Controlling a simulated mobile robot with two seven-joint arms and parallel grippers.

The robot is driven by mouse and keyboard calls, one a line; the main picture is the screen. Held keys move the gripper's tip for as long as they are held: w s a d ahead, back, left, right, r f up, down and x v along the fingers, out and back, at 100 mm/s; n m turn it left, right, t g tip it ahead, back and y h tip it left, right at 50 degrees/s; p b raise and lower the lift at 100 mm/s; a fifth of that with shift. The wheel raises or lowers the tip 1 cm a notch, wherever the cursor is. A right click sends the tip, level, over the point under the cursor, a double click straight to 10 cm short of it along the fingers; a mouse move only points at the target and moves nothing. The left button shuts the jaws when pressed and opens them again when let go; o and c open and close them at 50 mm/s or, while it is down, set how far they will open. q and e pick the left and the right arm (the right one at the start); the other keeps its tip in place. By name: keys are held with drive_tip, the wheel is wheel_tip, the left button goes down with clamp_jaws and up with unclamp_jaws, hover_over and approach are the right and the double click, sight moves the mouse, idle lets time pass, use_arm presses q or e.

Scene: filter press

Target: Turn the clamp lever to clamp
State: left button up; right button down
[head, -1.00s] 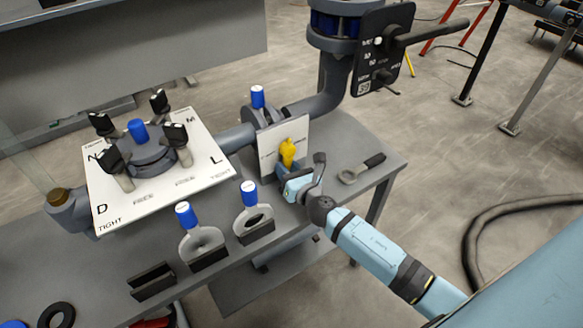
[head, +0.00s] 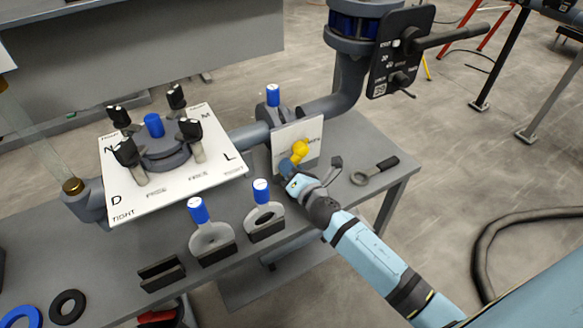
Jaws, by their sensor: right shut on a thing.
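The yellow clamp lever (head: 299,150) sits in front of a white panel (head: 284,137) on the pipe, in the middle of the head view. Its knob end leans up and to the right. My right gripper (head: 288,169) is at the lever's lower left, shut on it; the fingers partly hide the lower part of the lever. The panel's printed marks are too small and covered to read. My left gripper is not in view.
A white plate (head: 120,202) with several black knobs lies left. A wrench (head: 374,171) lies right. A black lever (head: 440,33) juts out at the upper right.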

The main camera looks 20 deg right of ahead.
idle(0.3)
drive_tip(key=c, duration=0.9)
unclamp_jaws()
drive_tip(key=s, duration=0.4)
drive_tip(key=s+b, duration=0.1)
drive_tip(key=s, duration=0.3)
drive_tip(key=s+d, duration=0.1)
drive_tip(key=s, duration=0.3)
drive_tip(key=shift+s+f+b, duration=0.1)
drive_tip(key=shift+s+b, duration=0.3)
drive_tip(key=shift+s, duration=0.5)
